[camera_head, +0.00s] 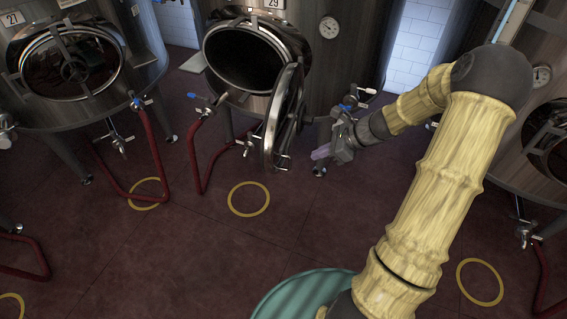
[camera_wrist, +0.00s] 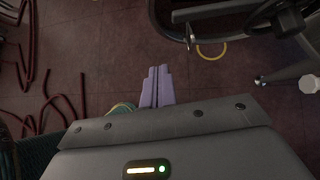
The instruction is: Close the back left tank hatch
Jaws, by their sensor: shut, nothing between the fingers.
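A steel tank (camera_head: 345,75) marked 29 stands at the back middle. Its oval hatch opening (camera_head: 243,58) is dark and uncovered. Its round hatch door (camera_head: 284,118) is swung outward at the right of the opening and is seen nearly edge-on. My gripper (camera_head: 321,153) is just right of the door's lower part, with its lavender fingers pointing left toward it; a small gap seems to lie between them. In the wrist view the two fingers (camera_wrist: 156,87) are together and empty. A curved dark rim, likely the door (camera_wrist: 178,32), shows at the upper right there.
A tank (camera_head: 75,100) marked 27 stands at the left, its hatch covered by dark glass (camera_head: 72,68). Another tank is partly cut off at the right (camera_head: 538,85). Red hoses (camera_head: 195,160) hang to the floor. The floor with yellow rings (camera_head: 248,199) is open in front.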

